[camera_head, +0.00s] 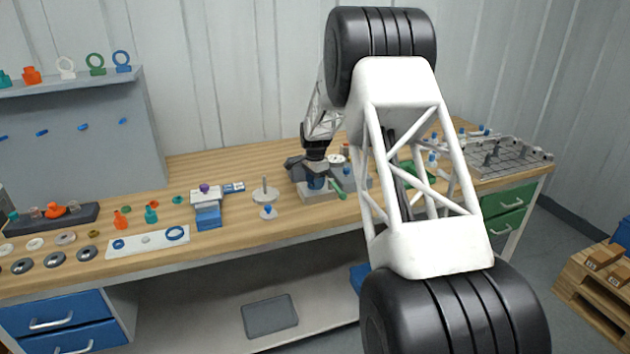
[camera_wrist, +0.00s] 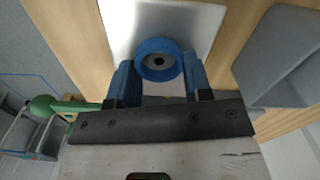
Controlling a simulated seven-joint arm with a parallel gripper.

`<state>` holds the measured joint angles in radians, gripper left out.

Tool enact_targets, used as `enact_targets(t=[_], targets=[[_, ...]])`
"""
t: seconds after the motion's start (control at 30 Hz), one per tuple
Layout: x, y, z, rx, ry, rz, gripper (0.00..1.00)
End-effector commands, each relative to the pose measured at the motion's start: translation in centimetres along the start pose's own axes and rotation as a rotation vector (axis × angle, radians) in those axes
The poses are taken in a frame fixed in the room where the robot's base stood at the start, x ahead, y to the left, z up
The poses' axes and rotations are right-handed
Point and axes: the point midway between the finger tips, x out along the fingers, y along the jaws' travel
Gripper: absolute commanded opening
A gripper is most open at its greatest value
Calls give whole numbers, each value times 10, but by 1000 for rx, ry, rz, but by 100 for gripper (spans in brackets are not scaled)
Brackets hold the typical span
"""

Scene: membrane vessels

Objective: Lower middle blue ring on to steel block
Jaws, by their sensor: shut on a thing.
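The blue ring (camera_wrist: 158,60) has a dark centre and sits between the two blue fingers of my gripper (camera_wrist: 160,73) in the wrist view. My gripper is shut on it. The steel block (camera_wrist: 205,22) is a pale, smooth plate directly behind the ring in that view. In the head view my gripper (camera_head: 315,182) is low over the pale steel block (camera_head: 318,198) at mid-bench, and the ring itself is hard to make out there. I cannot tell whether the ring touches the block or is slightly above it.
A green-handled tool (camera_head: 337,187) lies close beside the block; its green ball end (camera_wrist: 41,105) shows in the wrist view. A grey tray-like body (camera_wrist: 280,55) stands right of the block. A white strip (camera_head: 146,242) with blue rings lies on the left bench.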

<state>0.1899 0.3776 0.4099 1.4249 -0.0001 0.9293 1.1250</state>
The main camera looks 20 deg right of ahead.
Motion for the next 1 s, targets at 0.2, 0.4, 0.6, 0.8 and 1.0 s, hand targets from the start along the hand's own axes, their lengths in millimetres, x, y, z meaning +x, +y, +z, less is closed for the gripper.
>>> enact_targets(t=[0.2, 0.4, 0.6, 0.8, 1.0], targets=[[0, 0, 0, 0, 0, 0, 49], [0, 0, 0, 0, 0, 0, 76], [0, 0, 0, 0, 0, 0, 76], [-5, 0, 0, 0, 0, -1, 76], [-22, 0, 0, 0, 1, -1, 76]])
